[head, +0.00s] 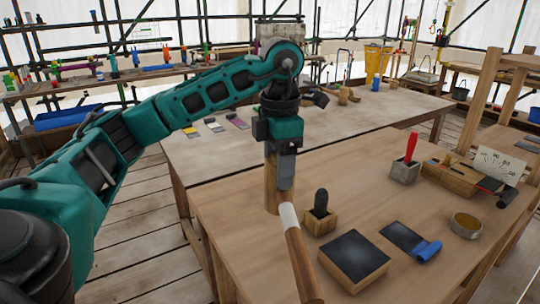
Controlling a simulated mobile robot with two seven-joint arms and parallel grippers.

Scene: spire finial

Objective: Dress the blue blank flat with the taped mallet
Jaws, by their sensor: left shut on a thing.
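The blue blank (404,237) lies on the near bench at right, a dark flat sheet with a raised, curled blue end (427,250). The taped mallet (302,268) appears as a brown wooden shaft with a white band, running from below my left gripper toward the bottom edge. My left gripper (286,183) points down, shut, with the white band just under its fingertips. An upright wooden cylinder (271,188) shows behind it; I cannot tell whether it belongs to the mallet. The exact grip is unclear. My right gripper is not in view.
A dark-topped wooden block (353,260) lies left of the blank. A small holder with a black rounded tool (320,204), a round tin (466,224) and a red-handled tool in a grey pot (405,172) stand nearby. Several coloured-end sheets (213,125) lie on the far bench.

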